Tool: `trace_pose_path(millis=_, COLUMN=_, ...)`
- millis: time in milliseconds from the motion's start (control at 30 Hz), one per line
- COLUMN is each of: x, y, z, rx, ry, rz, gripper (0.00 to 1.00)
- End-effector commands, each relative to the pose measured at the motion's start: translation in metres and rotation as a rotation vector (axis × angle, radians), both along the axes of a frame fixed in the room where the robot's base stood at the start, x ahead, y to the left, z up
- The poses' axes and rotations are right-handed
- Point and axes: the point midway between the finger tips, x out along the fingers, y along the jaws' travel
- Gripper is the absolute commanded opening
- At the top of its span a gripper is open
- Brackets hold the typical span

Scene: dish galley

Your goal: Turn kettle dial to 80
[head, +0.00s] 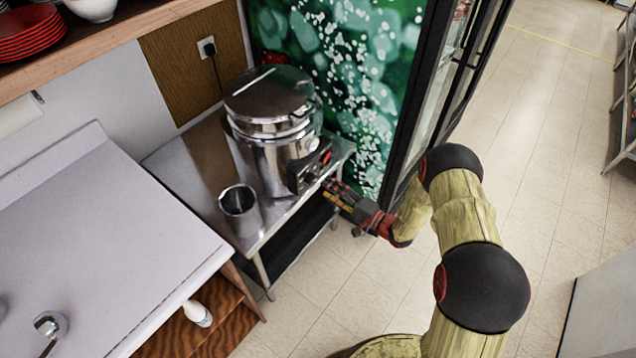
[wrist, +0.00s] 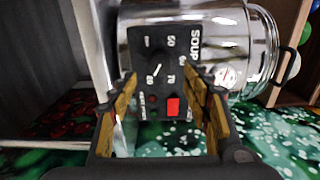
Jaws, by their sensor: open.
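The kettle is a large shiny steel urn (head: 265,150) with a lid, on a steel side table. Its black control panel (wrist: 160,48) fills the middle of the wrist view, turned on its side, with the word SOUP. The dial (wrist: 156,70) is a dark knob with a slanted white mark, among white numbers including 50 and 70. I cannot tell which number the mark points to. A red switch (wrist: 172,106) sits below the dial in the picture. My gripper (wrist: 161,77) is open and empty, its fingers on either side of the dial. It also shows beside the panel in the head view (head: 333,190).
A steel cup (head: 238,205) stands on the side table (head: 190,165), left of the kettle. A tall dark-framed glass-door cabinet (head: 425,90) stands close to the right of my gripper. A white counter (head: 100,240) is at left. Tiled floor (head: 545,130) is open at right.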

Motion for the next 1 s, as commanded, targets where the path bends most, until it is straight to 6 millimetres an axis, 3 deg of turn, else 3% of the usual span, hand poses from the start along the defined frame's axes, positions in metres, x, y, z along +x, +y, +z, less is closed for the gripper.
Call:
trace_pose_path(millis=200, x=0.021, y=0.029, z=-0.001, rx=0.000, ry=0.000, rz=0.004, gripper=0.49)
trace_pose_path(millis=400, x=0.032, y=0.042, z=-0.001, rx=-0.001, ry=0.002, rz=0.002, gripper=0.49)
trace_pose_path(millis=733, x=0.034, y=0.045, z=0.000, rx=0.000, ry=0.002, rz=0.001, gripper=0.49)
trace_pose_path(millis=1000, x=0.034, y=0.045, z=-0.001, rx=0.000, ry=0.002, rz=0.001, gripper=0.33)
